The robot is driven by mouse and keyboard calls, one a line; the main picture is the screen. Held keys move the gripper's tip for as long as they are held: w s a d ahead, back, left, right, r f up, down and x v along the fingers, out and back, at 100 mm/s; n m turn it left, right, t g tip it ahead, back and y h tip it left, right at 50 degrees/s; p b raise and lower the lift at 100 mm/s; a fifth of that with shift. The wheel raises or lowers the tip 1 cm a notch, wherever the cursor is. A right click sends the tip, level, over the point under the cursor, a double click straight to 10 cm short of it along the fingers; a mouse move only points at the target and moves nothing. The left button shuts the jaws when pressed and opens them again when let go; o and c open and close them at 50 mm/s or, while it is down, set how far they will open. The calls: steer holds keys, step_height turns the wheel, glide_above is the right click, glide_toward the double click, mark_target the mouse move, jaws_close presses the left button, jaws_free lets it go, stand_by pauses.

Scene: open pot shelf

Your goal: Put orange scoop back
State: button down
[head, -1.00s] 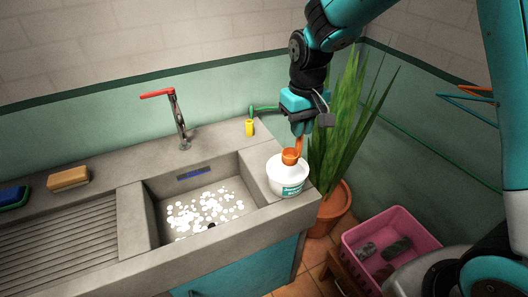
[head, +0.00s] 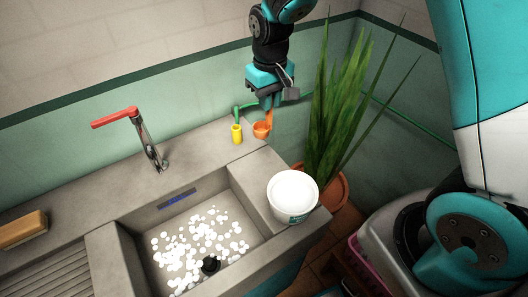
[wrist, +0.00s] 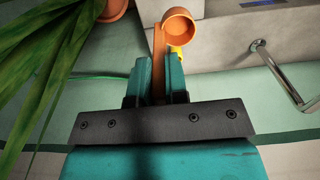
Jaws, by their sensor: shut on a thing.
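The orange scoop (head: 262,129) hangs from my gripper (head: 269,101) in the head view, near the sink's back right corner. My gripper is shut on the scoop's handle. In the wrist view the scoop's cup (wrist: 179,27) extends beyond the fingertips (wrist: 160,65). The white tub (head: 292,194), open and full of white powder, stands on the sink's right ledge, in front of and to the right of the scoop.
The sink basin (head: 200,242) holds many white discs. A red-handled tap (head: 148,145) stands behind it. A leafy plant (head: 335,120) in a terracotta pot is close on the right. A sponge (head: 22,229) lies at the left.

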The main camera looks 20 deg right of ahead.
step_height(320, 180, down, 17)
steer(key=p, duration=0.4)
steer(key=shift+f, duration=0.2)
steer(key=c, duration=1.6)
jaws_free()
steer(key=shift+f, duration=0.1)
steer(key=o, duration=0.5)
